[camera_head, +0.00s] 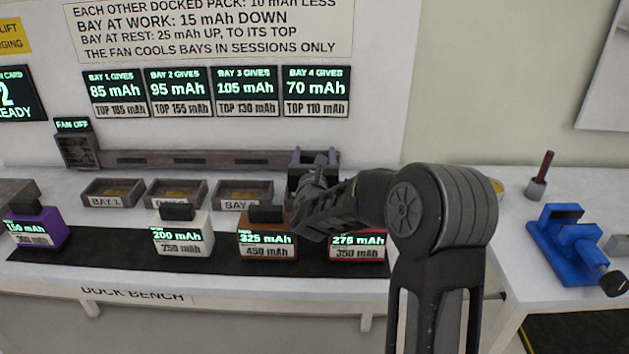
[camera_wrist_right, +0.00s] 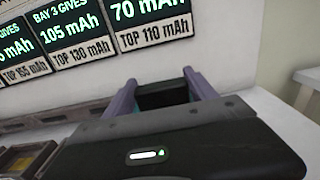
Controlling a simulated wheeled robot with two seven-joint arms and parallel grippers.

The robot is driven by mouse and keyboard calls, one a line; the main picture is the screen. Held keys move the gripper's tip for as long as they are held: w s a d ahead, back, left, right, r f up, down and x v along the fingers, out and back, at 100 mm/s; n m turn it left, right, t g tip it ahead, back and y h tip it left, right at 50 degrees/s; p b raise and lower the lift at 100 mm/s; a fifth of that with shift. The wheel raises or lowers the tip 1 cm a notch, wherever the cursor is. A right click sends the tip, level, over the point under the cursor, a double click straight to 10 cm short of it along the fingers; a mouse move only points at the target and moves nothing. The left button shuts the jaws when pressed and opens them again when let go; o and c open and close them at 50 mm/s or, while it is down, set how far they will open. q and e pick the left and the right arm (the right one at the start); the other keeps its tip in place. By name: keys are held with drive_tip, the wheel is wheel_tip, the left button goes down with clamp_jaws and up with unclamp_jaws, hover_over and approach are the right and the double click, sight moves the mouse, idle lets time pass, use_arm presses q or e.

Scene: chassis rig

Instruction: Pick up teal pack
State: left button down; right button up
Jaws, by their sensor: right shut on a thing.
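My right gripper (camera_head: 315,160) is at the back of the bench, at the right end of the bay row. In the right wrist view its two purple fingers (camera_wrist_right: 160,92) are shut on a black grip block (camera_wrist_right: 162,95). A thin teal edge (camera_wrist_right: 136,112) shows beneath, so this looks like the teal pack. The rest of the pack is hidden by my gripper and arm, so I cannot tell whether it touches the bay. My left gripper is not in view.
A purple pack (camera_head: 38,232), white pack (camera_head: 182,238), brown pack (camera_head: 267,243) and red pack (camera_head: 358,254) stand along the black front strip. Bay 1 (camera_head: 112,202) and Bay 2 (camera_head: 175,203) look empty. A blue vise (camera_head: 575,250) is on the right table.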

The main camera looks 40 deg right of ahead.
clamp_jaws()
drive_tip(key=shift+r, duration=0.1)
idle(0.4)
wheel_tip(320, 180, up, 10)
drive_tip(key=shift+r, duration=0.1)
idle(0.4)
idle(0.5)
